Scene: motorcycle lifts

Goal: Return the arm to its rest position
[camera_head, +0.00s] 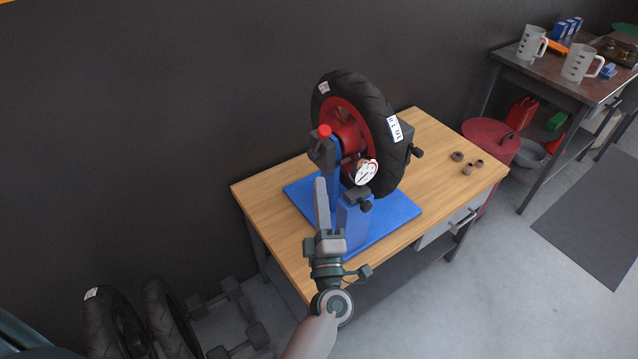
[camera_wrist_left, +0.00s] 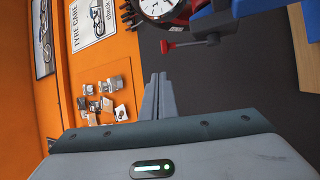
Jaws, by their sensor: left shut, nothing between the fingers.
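My left gripper (camera_head: 321,186) reaches in from the bottom of the head view, its fingers pointing at the tyre stand. The fingers are shut and empty; they also show closed together in the left wrist view (camera_wrist_left: 156,95). In the head view they overlap the front of the blue stand (camera_head: 400,207), which holds a black tyre with a red rim (camera_head: 378,115) upright. I cannot tell whether they touch it. A white dial gauge (camera_head: 367,172) sits at the wheel's front, and it shows at the top of the left wrist view (camera_wrist_left: 158,6). My right gripper is not in view.
Spare tyres (camera_head: 108,322) stand on the floor at lower left. A second bench (camera_head: 548,72) with jugs is at upper right. Floor (camera_head: 500,280) is clear at right.

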